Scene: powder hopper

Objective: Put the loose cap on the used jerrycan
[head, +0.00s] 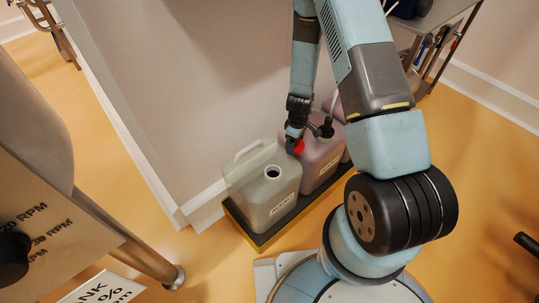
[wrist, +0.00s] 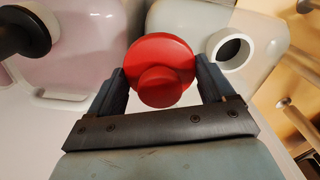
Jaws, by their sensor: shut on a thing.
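My gripper (wrist: 160,85) is shut on the red cap (wrist: 160,65), whose round knob faces the wrist camera. In the head view the cap (head: 299,147) shows as a small red patch by my gripper (head: 293,142), above the adjoining sides of two jerrycans. The pale grey jerrycan (head: 262,197) stands upright with an open, uncovered neck (head: 273,172). In the wrist view this neck (wrist: 229,48) is right of the cap, apart from it. The pink jerrycan (head: 319,165) stands just behind to the right, with a black fitting (head: 327,128) at its top.
Both jerrycans stand in a dark tray with a yellow edge (head: 260,243) against the wall. A metal cart (head: 441,40) stands at the upper right. A panel with RPM markings (head: 45,225) and a metal leg (head: 150,262) are at the left. Some yellow floor is clear.

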